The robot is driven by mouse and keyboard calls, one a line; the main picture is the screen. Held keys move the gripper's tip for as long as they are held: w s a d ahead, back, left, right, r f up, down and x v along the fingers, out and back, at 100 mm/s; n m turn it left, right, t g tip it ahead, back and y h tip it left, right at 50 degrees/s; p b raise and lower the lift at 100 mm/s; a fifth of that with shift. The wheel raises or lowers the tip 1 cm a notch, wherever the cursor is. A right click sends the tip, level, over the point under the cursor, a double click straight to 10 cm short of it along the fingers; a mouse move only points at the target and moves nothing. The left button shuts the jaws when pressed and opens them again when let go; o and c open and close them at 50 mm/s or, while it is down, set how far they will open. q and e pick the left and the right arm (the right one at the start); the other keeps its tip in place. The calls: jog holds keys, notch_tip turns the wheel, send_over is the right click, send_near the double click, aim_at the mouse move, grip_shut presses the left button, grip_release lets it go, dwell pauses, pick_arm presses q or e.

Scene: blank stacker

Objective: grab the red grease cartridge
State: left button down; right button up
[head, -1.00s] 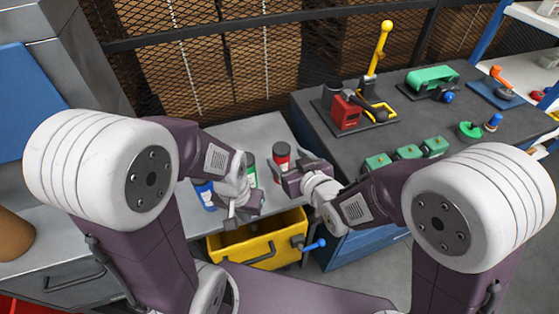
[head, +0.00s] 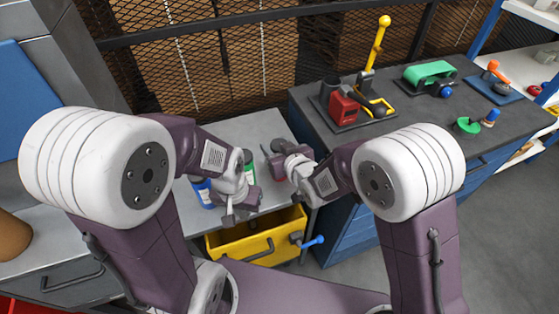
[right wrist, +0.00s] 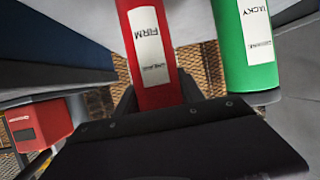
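The red cartridge, labelled FIRM, shows in the right wrist view (right wrist: 152,55). It stands between the two dark fingers of my right gripper (right wrist: 157,92). The fingers are spread about its width, and contact with both sides is not clear. In the head view my right gripper (head: 274,163) hides most of this cartridge; its dark cap shows behind the gripper. My left gripper (head: 241,204) is lower, in front of the green and blue cartridges, with nothing visible in it; its finger gap is unclear.
A green cartridge (right wrist: 246,50) stands close beside the red one. A blue cartridge (head: 203,193) is farther left on the grey table (head: 256,128). A yellow drawer (head: 257,243) is below. The dark bench (head: 428,103) at right carries a red device (head: 344,107).

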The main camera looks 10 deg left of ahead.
grip_shut()
jog(key=shift+r, duration=0.1)
jog(key=shift+r, duration=0.3)
jog(key=w+d+r+p, duration=0.1)
jog(key=d+r+p, duration=0.2)
jog(key=d+r, duration=0.7)
jog(key=shift+w+d, duration=0.3)
jog(key=shift+d, duration=0.5)
